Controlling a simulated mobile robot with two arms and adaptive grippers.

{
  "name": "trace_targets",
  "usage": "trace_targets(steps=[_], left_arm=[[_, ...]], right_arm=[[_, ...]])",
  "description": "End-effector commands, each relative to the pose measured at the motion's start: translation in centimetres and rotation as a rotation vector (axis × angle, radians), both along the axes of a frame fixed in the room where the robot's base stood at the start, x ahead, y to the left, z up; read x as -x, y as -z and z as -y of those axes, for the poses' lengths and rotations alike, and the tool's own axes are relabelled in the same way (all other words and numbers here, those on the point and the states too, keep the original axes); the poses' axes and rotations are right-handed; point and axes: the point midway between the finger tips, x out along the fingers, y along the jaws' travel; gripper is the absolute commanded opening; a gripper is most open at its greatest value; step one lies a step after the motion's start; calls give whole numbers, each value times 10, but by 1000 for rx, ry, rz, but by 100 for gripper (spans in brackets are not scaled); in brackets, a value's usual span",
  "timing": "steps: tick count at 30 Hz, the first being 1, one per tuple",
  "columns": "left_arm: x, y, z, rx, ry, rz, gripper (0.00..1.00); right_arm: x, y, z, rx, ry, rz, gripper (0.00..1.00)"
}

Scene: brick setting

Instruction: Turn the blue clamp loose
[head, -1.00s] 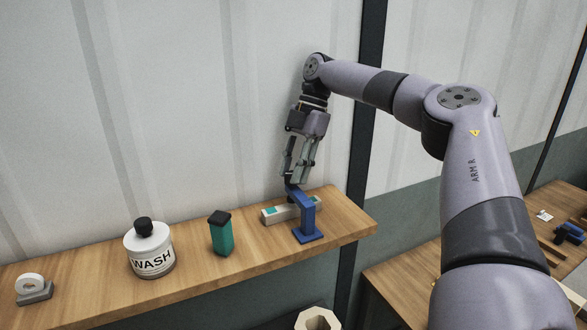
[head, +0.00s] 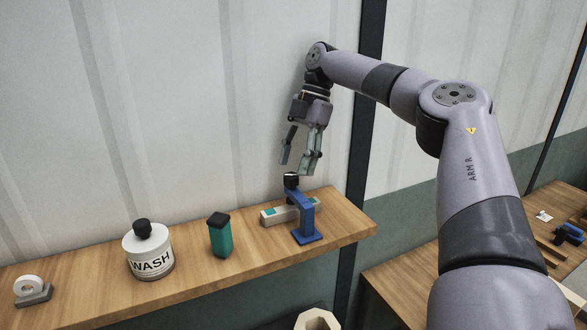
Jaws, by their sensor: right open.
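The blue clamp (head: 307,218) stands upright on the wooden shelf near its right end. A dark knob (head: 291,180) tops the clamp's arm at its left. A pale bar with teal patches (head: 273,216) lies beneath the clamp's arm; whether the clamp touches it is hard to tell. My right gripper (head: 295,168) is open and points down just above the knob, its fingers apart and empty. My left gripper is not in view.
The wooden shelf (head: 190,270) also holds a green bottle with a dark cap (head: 220,236), a white WASH jar (head: 149,252) and a tape roll on a grey holder (head: 32,290). A wall stands close behind. A lower table (head: 390,285) is at the right.

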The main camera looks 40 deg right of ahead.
Motion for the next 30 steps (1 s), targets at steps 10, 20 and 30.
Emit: trace_targets(steps=[10, 20, 30], left_arm=[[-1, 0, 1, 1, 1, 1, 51], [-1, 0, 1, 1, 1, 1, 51], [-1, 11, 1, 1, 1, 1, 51]], right_arm=[[-1, -41, 17, 1, 1, 2, 50], [0, -46, 19, 0, -1, 0, 50], [20, -28, 55, 46, 123, -19, 50]])
